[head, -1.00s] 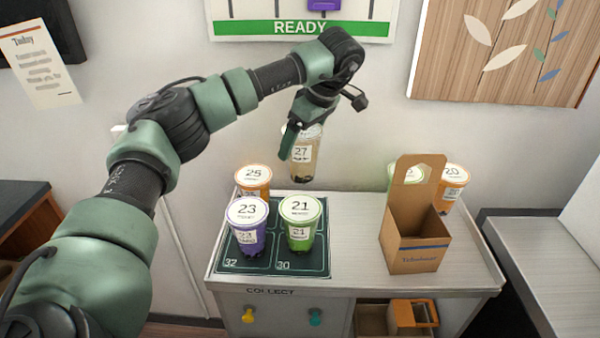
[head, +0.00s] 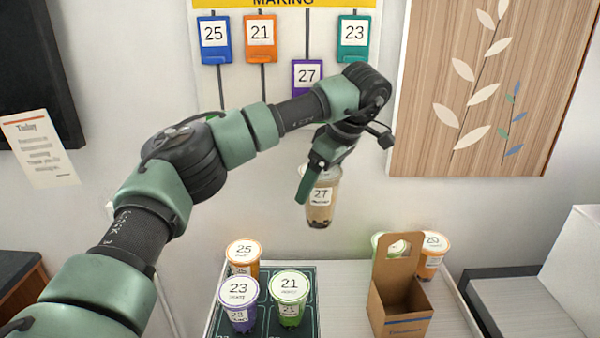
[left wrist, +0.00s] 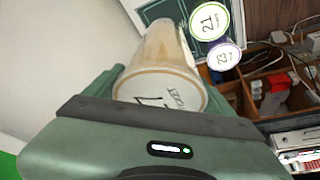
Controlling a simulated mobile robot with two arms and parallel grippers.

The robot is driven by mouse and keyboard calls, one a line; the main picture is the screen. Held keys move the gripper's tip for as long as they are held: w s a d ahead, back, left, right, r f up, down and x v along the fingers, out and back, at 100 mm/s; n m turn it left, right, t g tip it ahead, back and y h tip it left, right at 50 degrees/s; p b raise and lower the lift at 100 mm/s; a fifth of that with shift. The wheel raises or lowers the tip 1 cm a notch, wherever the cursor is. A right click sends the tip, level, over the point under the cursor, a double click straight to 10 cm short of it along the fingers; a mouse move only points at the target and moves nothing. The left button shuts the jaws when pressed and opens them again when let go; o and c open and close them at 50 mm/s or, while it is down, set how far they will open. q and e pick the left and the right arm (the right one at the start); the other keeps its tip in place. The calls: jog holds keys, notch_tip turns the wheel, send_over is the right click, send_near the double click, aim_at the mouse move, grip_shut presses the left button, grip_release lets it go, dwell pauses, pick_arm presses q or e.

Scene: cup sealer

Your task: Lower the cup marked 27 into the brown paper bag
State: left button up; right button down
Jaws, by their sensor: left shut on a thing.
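The cup marked 27 (head: 320,200) is a clear cup with a tan drink and a white label. My left gripper (head: 308,182) is shut on it and holds it high above the counter, left of the bag and nearly upright. In the left wrist view the cup (left wrist: 162,75) sits between the fingers with its lid toward the camera. The brown paper bag (head: 400,305) is an open-topped carrier with a tall handled back panel, standing on the counter at the right. I see nothing in its visible opening. My right gripper is not in view.
Cups 25 (head: 243,255), 23 (head: 238,300) and 21 (head: 290,295) stand on the dark collect mat (head: 308,320) at the left. An orange cup 20 (head: 433,255) and a green-lidded cup (head: 377,243) stand behind the bag. Tags hang on the wall board (head: 285,85).

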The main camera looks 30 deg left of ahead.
pick_arm(q)
jog(key=w+d+r+p, duration=0.1)
jog(key=d+r+p, duration=0.1)
jog(key=d, duration=0.9)
jog(key=w+d+r+p, duration=0.1)
jog(key=d+r+p, duration=0.2)
jog(key=d, duration=0.7)
jog(key=shift+d, duration=0.4)
jog(key=shift+a+f, duration=0.1)
jog(key=shift+a, duration=0.3)
